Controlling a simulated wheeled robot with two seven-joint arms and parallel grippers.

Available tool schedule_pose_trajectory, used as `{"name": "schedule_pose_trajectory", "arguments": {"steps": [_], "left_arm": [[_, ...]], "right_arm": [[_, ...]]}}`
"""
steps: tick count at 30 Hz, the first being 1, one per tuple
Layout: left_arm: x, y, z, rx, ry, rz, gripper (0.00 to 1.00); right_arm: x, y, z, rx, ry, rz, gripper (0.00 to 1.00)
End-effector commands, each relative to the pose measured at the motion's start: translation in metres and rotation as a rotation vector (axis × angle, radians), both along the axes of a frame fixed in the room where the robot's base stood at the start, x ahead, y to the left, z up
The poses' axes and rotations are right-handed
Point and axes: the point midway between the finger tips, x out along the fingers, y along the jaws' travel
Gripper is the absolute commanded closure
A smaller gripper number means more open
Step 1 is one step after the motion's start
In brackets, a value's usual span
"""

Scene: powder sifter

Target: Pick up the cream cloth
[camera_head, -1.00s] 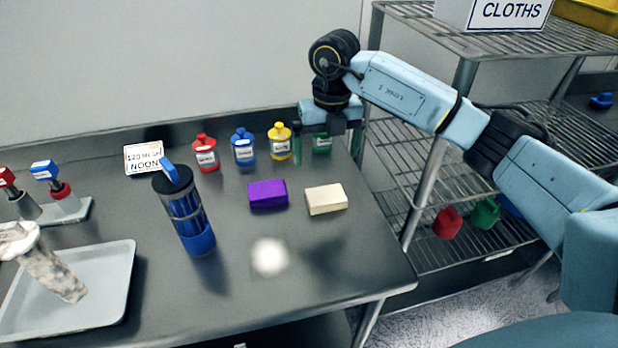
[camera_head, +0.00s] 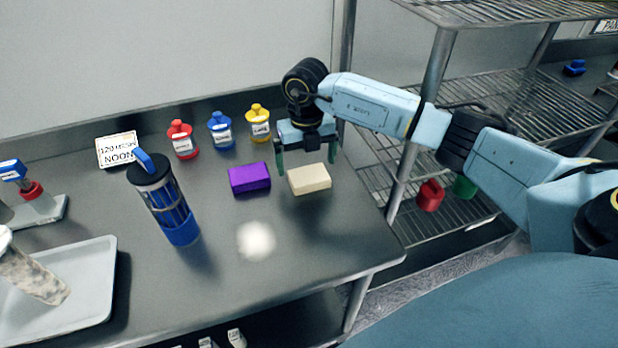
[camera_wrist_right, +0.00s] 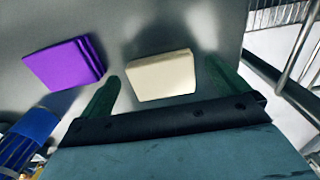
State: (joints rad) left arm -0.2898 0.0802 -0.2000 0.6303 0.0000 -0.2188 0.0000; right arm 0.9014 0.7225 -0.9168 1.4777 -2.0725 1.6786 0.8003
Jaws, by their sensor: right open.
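The cream cloth (camera_head: 310,179) is a folded block lying flat on the dark table, right of the purple cloth (camera_head: 249,178). In the right wrist view the cream cloth (camera_wrist_right: 161,75) lies between and just ahead of the two green fingertips. My right gripper (camera_head: 306,162) is open and empty, behind and slightly above the cream cloth in the head view. Its fingers (camera_wrist_right: 160,83) straddle the cloth's width in the wrist view, with no clear contact. My left gripper is not in view.
A blue sifter (camera_head: 167,205) stands left of the cloths. Red (camera_head: 182,141), blue (camera_head: 220,132) and yellow (camera_head: 258,125) bottles line the back. A white powder patch (camera_head: 256,240) lies in front. A tray (camera_head: 95,300) sits at left, a wire rack (camera_head: 440,235) at right.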

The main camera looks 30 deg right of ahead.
Motion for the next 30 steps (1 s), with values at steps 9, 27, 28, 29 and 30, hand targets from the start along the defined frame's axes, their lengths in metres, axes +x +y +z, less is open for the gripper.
{"name": "schedule_pose_trajectory", "arguments": {"steps": [9, 27, 28, 29, 30], "left_arm": [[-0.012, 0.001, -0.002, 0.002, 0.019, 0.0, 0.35], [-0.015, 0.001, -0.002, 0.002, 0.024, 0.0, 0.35], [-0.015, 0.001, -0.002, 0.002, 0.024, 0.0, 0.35], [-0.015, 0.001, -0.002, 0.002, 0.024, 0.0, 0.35], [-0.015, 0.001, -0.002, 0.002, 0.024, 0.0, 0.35]], "right_arm": [[0.0, 0.001, -0.028, 0.001, -0.001, 0.001, 0.0], [0.0, 0.001, -0.027, 0.001, 0.0, 0.001, 0.41], [0.0, 0.001, -0.026, 0.001, -0.001, 0.001, 0.41], [0.0, 0.001, -0.025, 0.001, -0.001, 0.001, 0.41], [0.0, 0.001, -0.021, 0.001, -0.001, 0.0, 0.41]]}}
